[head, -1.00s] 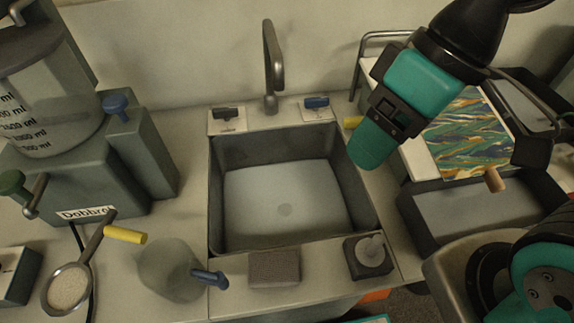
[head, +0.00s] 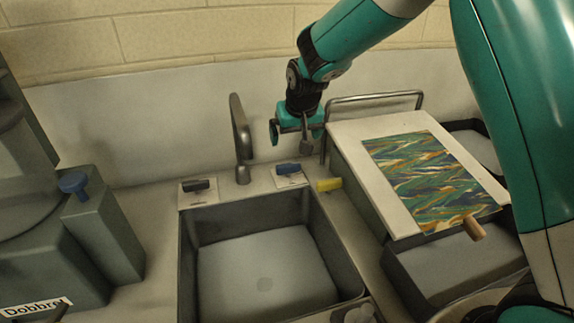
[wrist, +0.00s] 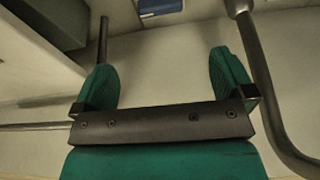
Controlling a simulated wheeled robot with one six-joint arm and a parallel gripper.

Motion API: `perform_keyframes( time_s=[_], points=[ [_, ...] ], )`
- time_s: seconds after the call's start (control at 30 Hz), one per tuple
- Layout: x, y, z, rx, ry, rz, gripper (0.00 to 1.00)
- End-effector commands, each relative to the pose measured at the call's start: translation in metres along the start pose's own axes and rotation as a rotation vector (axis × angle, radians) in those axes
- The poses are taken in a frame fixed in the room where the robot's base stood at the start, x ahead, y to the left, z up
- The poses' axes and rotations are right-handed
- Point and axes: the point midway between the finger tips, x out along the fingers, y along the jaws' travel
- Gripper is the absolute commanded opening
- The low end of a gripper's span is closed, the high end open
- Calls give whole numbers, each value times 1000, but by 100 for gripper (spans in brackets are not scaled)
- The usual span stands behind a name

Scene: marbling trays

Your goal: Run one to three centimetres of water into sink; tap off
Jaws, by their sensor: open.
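The grey sink (head: 188,260) is in the lower middle of the head view. Its pale floor and round drain show; I cannot make out a water level. The grey tap spout (head: 240,130) rises behind it, with no stream visible. A black tap handle (head: 196,185) is left of the spout and a blue tap handle (head: 288,168) is right of it. My gripper (head: 296,138) is open and empty, above and behind the blue handle, apart from it. In the wrist view my gripper (wrist: 165,75) has its teal fingers spread with nothing between them.
Right of the sink, a board (head: 352,165) with a marbled sheet (head: 430,175) stands by a dark tray (head: 400,285). A machine (head: 105,240) stands at left. A wall rises behind.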

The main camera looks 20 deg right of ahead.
Motion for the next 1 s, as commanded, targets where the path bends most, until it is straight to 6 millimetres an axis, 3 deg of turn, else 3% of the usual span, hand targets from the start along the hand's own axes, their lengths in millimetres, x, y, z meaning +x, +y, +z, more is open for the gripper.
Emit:
perform_keyframes(
  time_s=[0.5,0.73,1.0],
  points=[
    [114,0,1,-1,-5,0,100],
    [140,0,0,-1,-2,-1,100],
    [145,0,1,-1,-1,-1,100]
  ],
)
